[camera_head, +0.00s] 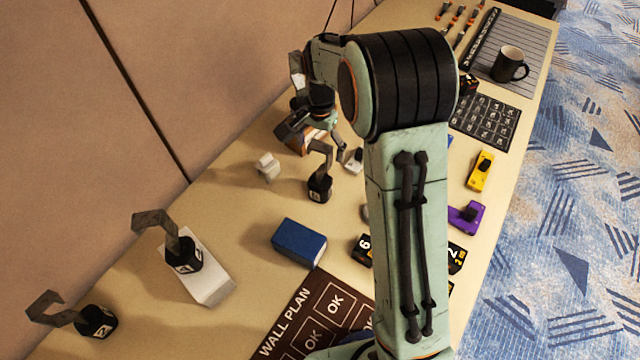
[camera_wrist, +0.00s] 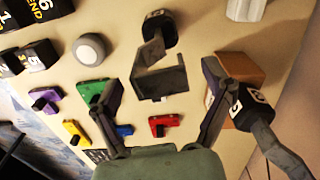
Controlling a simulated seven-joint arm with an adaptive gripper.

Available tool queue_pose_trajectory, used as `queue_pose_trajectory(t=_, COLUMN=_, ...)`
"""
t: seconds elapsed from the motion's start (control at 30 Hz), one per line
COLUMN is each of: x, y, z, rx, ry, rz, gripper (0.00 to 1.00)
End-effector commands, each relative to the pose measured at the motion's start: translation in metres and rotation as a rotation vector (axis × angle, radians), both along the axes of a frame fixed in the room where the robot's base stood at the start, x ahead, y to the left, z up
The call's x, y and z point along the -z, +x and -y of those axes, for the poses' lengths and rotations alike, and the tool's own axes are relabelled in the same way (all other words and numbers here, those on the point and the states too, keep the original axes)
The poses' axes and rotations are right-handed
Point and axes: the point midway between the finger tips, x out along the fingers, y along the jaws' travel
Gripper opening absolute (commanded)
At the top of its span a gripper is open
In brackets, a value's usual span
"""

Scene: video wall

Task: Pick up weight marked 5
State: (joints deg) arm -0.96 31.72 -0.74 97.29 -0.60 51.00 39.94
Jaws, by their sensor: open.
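Several black weights with grey hooks stand on the table. One weight (camera_head: 320,190) is below my gripper (camera_head: 320,142); in the wrist view, this seems to be the weight (camera_wrist: 160,24) whose hook shows between the spread fingers of my gripper (camera_wrist: 160,74). My gripper is open and holds nothing. Another weight (camera_wrist: 243,106) is at the brown box, right of the right finger. A further weight (camera_head: 183,254) is on a white block, and one more (camera_head: 98,321) is at the front left. I cannot read for sure which is marked 5.
A blue box (camera_head: 299,242) and the wall plan board (camera_head: 300,325) lie in front. A white block (camera_head: 267,167) is left of the gripper. A brown box (camera_wrist: 239,68) is close to the right finger. Yellow (camera_head: 481,171) and purple (camera_head: 467,216) pieces lie right of my arm.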

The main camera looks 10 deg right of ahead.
Motion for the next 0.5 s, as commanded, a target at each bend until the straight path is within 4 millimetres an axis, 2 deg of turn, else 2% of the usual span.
queue_pose_trajectory(t=0.17, x=0.0002, y=-0.0001, z=-0.0001, rx=0.000, ry=0.000, rz=0.000, gripper=0.80)
queue_pose_trajectory(t=0.27, x=0.0000, y=-0.0001, z=-0.0001, rx=0.000, ry=0.000, rz=0.000, gripper=0.52)
queue_pose_trajectory(t=0.4, x=0.0001, y=-0.0001, z=-0.0001, rx=0.000, ry=0.000, rz=0.000, gripper=0.09)
queue_pose_trajectory(t=0.5, x=-0.0010, y=0.0006, z=0.0000, rx=0.000, ry=0.000, rz=0.003, gripper=0.09)
